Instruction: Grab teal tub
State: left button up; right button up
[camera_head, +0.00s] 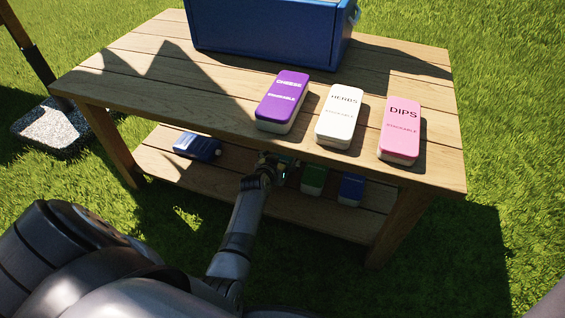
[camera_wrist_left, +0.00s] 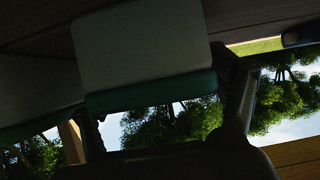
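My left gripper (camera_head: 268,165) reaches to the lower shelf, under the table's front edge. A small teal patch of a tub (camera_head: 287,160) shows beside its fingers in the head view; most of that tub is hidden. In the left wrist view a tub with a pale body and a teal lid (camera_wrist_left: 155,92) fills the middle. The left gripper's fingers (camera_wrist_left: 165,115) stand at either side of this tub, the right-hand one close along its edge. The picture is dark, and I cannot tell whether they press on it. My right gripper is not in view.
A green tub (camera_head: 313,180) and a blue tub (camera_head: 351,188) stand right of the gripper; another blue tub (camera_head: 197,147) lies left on the shelf. Purple (camera_head: 284,95), white (camera_head: 339,112) and pink (camera_head: 401,125) tubs and a blue cooler (camera_head: 265,30) are on the tabletop (camera_head: 130,75).

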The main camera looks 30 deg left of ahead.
pick_arm(q)
jog(key=c, duration=1.5)
jog(key=shift+r, duration=0.15)
